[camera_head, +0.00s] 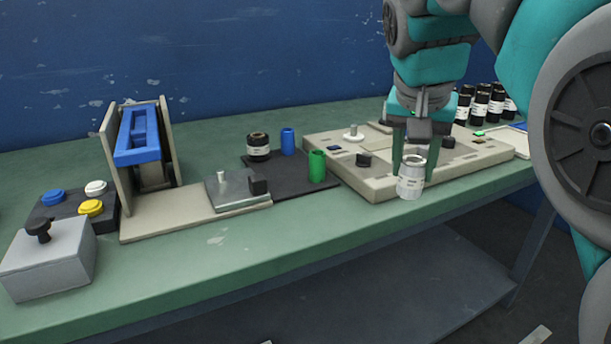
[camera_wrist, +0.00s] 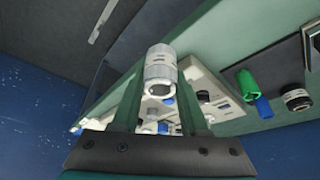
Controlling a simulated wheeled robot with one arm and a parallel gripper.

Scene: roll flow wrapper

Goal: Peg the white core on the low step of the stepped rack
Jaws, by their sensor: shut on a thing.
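The white core (camera_head: 410,181), a hollow cylinder with a printed label, is held between the fingertips of my gripper (camera_head: 412,164). It is in front of the beige base (camera_head: 372,187) and roughly upright in the head view. In the wrist view the white core (camera_wrist: 160,70) sits between the two green fingers of my gripper (camera_wrist: 160,85). The beige base carries a white peg (camera_head: 352,133) and black blocks. I cannot tell for sure which fixture is the stepped rack, and my gripper hides part of the base.
A green core (camera_head: 317,166), a blue core (camera_head: 288,141) and a black core (camera_head: 258,147) stand on a dark mat. A metal block with a peg (camera_head: 221,178) is left of them. A blue-framed stand (camera_head: 140,137), buttons and a knob box (camera_head: 48,262) are farther left.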

